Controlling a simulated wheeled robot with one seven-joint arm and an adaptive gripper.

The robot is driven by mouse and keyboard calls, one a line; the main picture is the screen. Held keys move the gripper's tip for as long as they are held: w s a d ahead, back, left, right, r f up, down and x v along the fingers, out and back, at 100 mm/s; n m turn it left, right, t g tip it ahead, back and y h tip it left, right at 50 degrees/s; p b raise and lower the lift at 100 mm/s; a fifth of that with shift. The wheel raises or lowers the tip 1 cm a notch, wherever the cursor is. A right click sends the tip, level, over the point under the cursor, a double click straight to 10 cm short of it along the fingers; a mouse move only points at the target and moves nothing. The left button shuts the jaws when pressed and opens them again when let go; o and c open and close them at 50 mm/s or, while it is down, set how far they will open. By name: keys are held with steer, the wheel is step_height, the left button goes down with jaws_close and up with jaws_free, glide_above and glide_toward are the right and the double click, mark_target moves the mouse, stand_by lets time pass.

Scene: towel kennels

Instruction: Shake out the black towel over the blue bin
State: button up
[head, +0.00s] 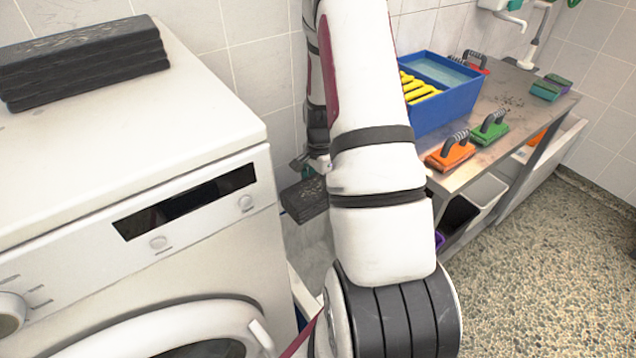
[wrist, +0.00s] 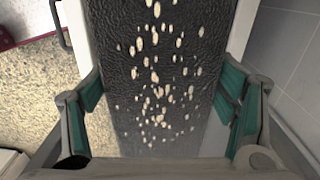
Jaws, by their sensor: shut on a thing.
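The black towel (wrist: 120,60) fills the middle of the wrist view, dotted with many pale oval bits. My gripper (wrist: 163,95) has its teal-padded fingers on either side of the towel and is shut on it. In the head view the dark folded towel (head: 305,199) hangs beside the washing machine, below my gripper (head: 312,163), partly hidden by my arm. A blue edge (head: 300,317), perhaps the blue bin, shows low between the machine and my arm; most of it is hidden. I cannot tell whether the towel is over it.
A white washing machine (head: 150,120) stands at left with stacked black towels (head: 80,62) on top. At right, a metal bench (head: 490,150) carries a blue tub (head: 440,108) with yellow rollers, and orange (head: 450,157) and green (head: 489,131) floats. Speckled floor (head: 540,270) is clear at right.

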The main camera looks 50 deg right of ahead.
mark_target(320, 185)
stand_by(0.4)
steer(key=shift+w+d+r, duration=0.1)
steer(key=shift+w+r, duration=0.05)
steer(key=shift+r, duration=2.25)
steer(key=shift+s, duration=0.25)
step_height(320, 185, down, 5)
steer(key=shift+w+f, duration=0.1)
steer(key=shift+f, duration=0.05)
steer(key=shift+r, duration=0.2)
